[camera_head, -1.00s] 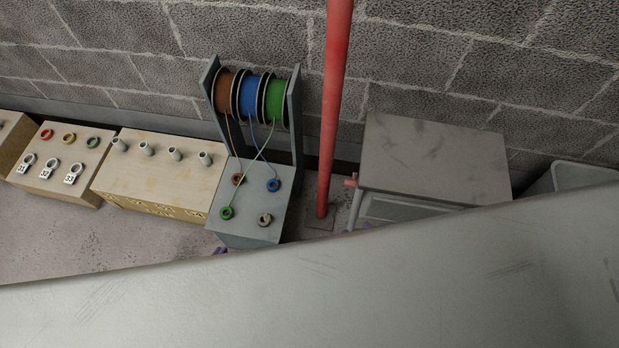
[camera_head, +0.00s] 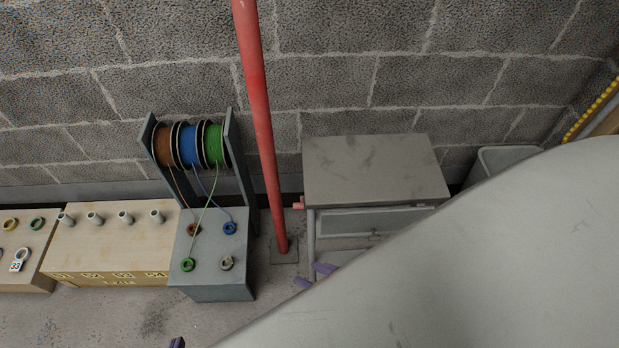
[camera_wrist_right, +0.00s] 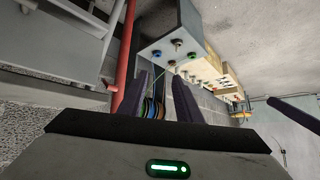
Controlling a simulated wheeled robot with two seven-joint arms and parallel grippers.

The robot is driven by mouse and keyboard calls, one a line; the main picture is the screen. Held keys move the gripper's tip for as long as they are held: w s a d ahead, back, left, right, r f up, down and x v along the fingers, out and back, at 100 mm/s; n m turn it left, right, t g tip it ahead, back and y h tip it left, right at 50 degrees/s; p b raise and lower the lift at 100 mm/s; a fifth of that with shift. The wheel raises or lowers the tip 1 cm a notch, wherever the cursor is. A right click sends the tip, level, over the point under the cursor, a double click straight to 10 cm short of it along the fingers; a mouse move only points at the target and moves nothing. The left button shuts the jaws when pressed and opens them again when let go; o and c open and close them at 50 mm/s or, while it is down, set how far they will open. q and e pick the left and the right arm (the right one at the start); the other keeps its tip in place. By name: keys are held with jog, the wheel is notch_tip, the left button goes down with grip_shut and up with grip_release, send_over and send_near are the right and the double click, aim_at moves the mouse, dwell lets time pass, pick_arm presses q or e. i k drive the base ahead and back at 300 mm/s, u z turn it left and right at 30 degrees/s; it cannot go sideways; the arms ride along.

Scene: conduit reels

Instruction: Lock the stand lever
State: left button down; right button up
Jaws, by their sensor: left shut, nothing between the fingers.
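The grey reel stand (camera_head: 212,268) stands by the wall in the head view. It carries a brown reel (camera_head: 164,146), a blue reel (camera_head: 188,145) and a green reel (camera_head: 213,143), with strands running down to coloured rings on its top. It also shows upside down in the right wrist view (camera_wrist_right: 172,30). My left gripper (camera_head: 178,343) shows only as a dark purple tip at the bottom edge, shut and empty. My right gripper (camera_head: 313,275) is right of the stand, its purple fingers apart and empty; they also show in the right wrist view (camera_wrist_right: 159,78).
A red pole (camera_head: 262,130) rises between the stand and a grey cabinet (camera_head: 375,170). A wooden box with pegs (camera_head: 110,240) adjoins the stand's left side. A grey bin (camera_head: 500,160) is behind right. A large pale surface hides the lower right. Floor is clear at lower left.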

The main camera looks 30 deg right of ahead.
aim_at(300, 205)
jog(key=k, duration=0.9)
jog(key=z, duration=1.45)
jog(key=i, duration=0.5)
jog(key=u, duration=0.05)
